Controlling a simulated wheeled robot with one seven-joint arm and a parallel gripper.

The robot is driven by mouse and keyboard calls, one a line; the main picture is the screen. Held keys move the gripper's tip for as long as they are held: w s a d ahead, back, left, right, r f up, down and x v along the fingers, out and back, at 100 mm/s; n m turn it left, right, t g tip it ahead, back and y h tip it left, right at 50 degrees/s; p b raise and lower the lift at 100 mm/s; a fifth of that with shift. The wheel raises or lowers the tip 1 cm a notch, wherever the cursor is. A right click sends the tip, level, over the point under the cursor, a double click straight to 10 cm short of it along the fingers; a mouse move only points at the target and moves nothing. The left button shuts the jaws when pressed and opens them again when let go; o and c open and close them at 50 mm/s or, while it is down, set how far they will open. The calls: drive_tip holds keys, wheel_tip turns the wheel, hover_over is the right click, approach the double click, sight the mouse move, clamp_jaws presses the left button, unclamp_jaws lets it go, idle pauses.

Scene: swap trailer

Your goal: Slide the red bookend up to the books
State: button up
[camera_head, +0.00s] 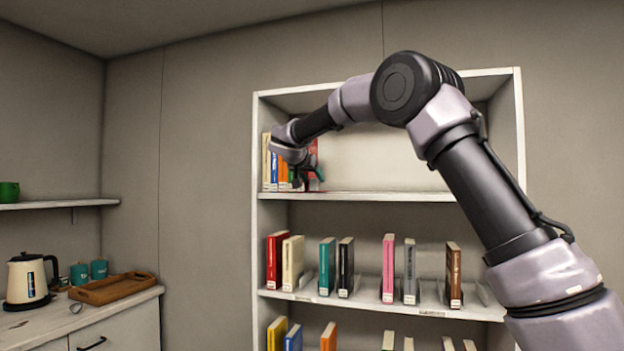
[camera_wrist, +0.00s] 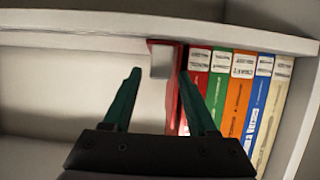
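The red bookend (camera_wrist: 172,95) stands on the top shelf beside the row of books, at the red book's (camera_wrist: 198,75) side. In the head view the bookend (camera_head: 313,150) is partly hidden by my gripper (camera_head: 308,179). In the wrist view my gripper (camera_wrist: 159,75) is open with two green fingers. The bookend's upper part in the picture lies between the fingertips; the right fingertip overlaps the red panel and book edge. I cannot tell whether the bookend touches the red book. Green, orange, blue and cream books (camera_wrist: 272,110) follow to the right.
The white bookcase (camera_head: 256,215) has the row at its top shelf's left end; that shelf (camera_head: 380,196) is clear to the right. Lower shelves hold several spaced books (camera_head: 388,265). A counter with a kettle (camera_head: 27,280) and wooden tray (camera_head: 112,289) stands at left.

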drive_tip(key=shift+s, duration=0.1)
drive_tip(key=v, duration=1)
drive_tip(key=shift+s, duration=0.25)
drive_tip(key=shift+a+r, duration=0.1)
drive_tip(key=shift+r, duration=0.05)
drive_tip(key=s+d+f+g+y, duration=0.1)
drive_tip(key=s+d+f+g, duration=0.2)
drive_tip(key=s+d, duration=0.65)
drive_tip(key=s+d+f+g+y, duration=0.1)
drive_tip(key=s+d+f+g, duration=0.15)
drive_tip(key=s+d, duration=0.7)
drive_tip(key=s+d+f+y, duration=0.2)
drive_tip(key=s+d+f, duration=0.2)
drive_tip(key=s, duration=0.4)
drive_tip(key=s+d+f+y, duration=0.2)
drive_tip(key=s+d+f, duration=0.3)
drive_tip(key=s+f, duration=0.2)
drive_tip(key=shift+s+f+m, duration=0.15)
drive_tip(key=shift+s+m, duration=0.15)
drive_tip(key=shift+s, duration=0.5)
